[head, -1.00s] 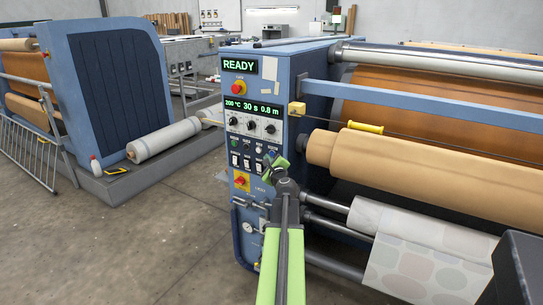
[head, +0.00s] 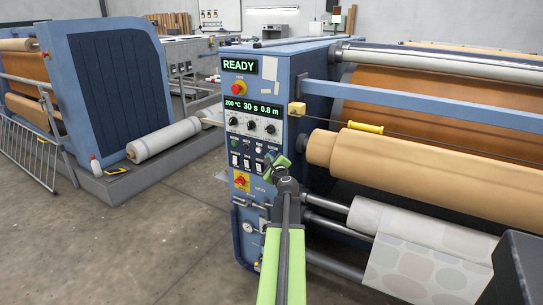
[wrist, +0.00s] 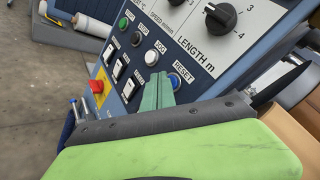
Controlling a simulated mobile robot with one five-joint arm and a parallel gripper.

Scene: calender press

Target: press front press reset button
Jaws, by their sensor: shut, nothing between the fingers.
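The front press's control panel (head: 250,125) shows in the head view, with a READY display above it. In the wrist view the blue reset button (wrist: 175,80) sits under its RESET label, at the right end of a row with white, black and green buttons. My gripper (wrist: 160,80) is shut and empty, its green fingertips just left of the blue button and partly over its edge. I cannot tell if they touch it. In the head view my gripper (head: 275,160) is at the panel's lower right and hides the reset button.
A red emergency knob (head: 239,89) on yellow is above the panel, and a red-yellow switch (head: 240,180) is below. The tan roller (head: 400,170) and patterned fabric (head: 415,245) are to the right.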

